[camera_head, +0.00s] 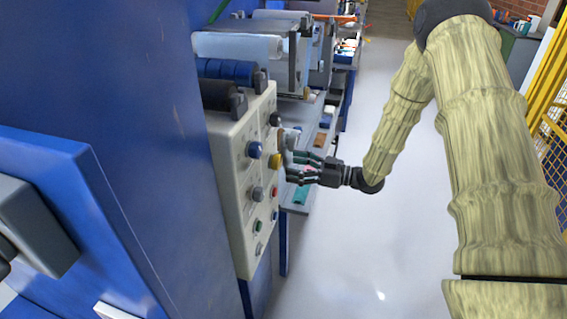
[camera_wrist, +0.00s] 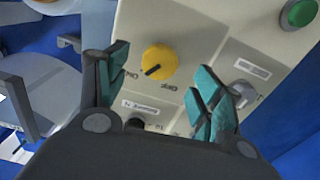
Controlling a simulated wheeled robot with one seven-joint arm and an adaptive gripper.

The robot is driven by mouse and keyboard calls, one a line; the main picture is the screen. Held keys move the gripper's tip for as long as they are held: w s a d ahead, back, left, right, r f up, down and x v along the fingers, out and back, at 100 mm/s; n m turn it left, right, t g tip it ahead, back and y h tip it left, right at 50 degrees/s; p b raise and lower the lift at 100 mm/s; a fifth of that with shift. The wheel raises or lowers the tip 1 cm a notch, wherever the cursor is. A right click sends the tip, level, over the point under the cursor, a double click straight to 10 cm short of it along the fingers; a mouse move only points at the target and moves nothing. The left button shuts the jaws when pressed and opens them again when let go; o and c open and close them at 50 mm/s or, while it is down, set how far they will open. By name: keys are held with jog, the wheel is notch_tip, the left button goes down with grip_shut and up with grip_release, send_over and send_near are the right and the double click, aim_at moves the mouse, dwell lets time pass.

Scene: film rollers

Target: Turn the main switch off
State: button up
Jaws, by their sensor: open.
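A pale control panel (camera_head: 232,180) with several knobs and buttons stands at the left of the head view. A yellow rotary knob (camera_head: 275,160) sits on its upper part. In the wrist view the yellow knob (camera_wrist: 160,60) has a dark pointer mark and small lettering around it. I cannot tell from the labels which control is the main switch. My gripper (camera_head: 289,168) is open and faces the panel close by. In the wrist view its teal-padded fingers (camera_wrist: 160,82) stand either side of the yellow knob's lower area. I cannot tell whether they touch anything.
A grey knob (camera_wrist: 244,94) is right of the fingers, and a green button (camera_wrist: 299,13) is at the upper right. A blue knob (camera_head: 254,149) is beside the yellow one. Rollers (camera_head: 235,47) lie behind the panel. The floor (camera_head: 345,240) is clear; a yellow fence (camera_head: 548,90) stands right.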

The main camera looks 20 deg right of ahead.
aim_at(280, 164)
jog(key=shift+x, duration=2.25)
jog(key=c, duration=1)
